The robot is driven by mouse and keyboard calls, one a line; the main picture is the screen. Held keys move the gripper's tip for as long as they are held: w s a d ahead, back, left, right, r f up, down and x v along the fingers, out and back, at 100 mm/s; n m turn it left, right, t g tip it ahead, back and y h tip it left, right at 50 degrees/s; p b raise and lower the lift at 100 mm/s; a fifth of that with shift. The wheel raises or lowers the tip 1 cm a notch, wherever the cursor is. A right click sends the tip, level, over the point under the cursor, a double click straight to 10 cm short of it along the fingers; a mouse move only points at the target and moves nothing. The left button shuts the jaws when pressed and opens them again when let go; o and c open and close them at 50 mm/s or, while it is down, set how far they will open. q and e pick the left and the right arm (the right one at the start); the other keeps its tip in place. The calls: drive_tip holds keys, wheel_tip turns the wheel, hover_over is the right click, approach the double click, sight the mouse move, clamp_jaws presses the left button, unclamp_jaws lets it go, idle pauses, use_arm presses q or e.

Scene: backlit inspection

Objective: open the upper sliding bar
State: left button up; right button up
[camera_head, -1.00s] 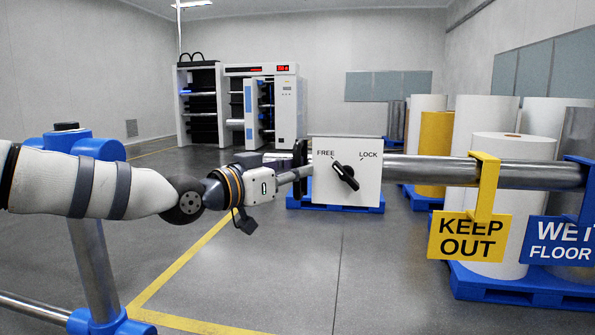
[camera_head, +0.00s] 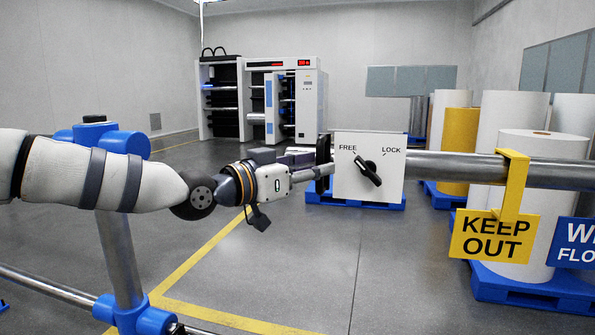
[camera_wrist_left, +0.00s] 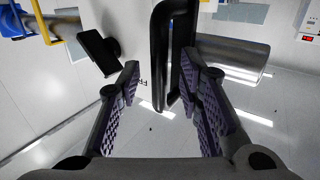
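The upper bar (camera_head: 450,166) is a thick steel tube running right from a white lock box (camera_head: 345,188) marked FREE and LOCK. The black knob (camera_head: 369,173) on the box slants from upper left, toward the FREE mark, to lower right; it also shows in the left wrist view (camera_wrist_left: 98,52). A black loop handle (camera_head: 323,150) is on the box's left side. My left gripper (camera_head: 325,171) reaches it from the left. In the left wrist view, my fingers (camera_wrist_left: 161,76) are apart, with the handle (camera_wrist_left: 158,55) between or just beyond their tips; contact is unclear. My right gripper is out of view.
A yellow KEEP OUT sign (camera_head: 492,236) and a blue sign (camera_head: 577,243) hang from the bar. A blue-jointed steel post (camera_head: 121,255) stands behind my left arm, with a lower rail (camera_head: 45,286). White rolls (camera_head: 535,190) stand on blue pallets at right. Open floor lies below the box.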

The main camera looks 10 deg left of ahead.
use_arm(q)
drive_tip(key=v, duration=1)
drive_tip(key=shift+s, duration=0.1)
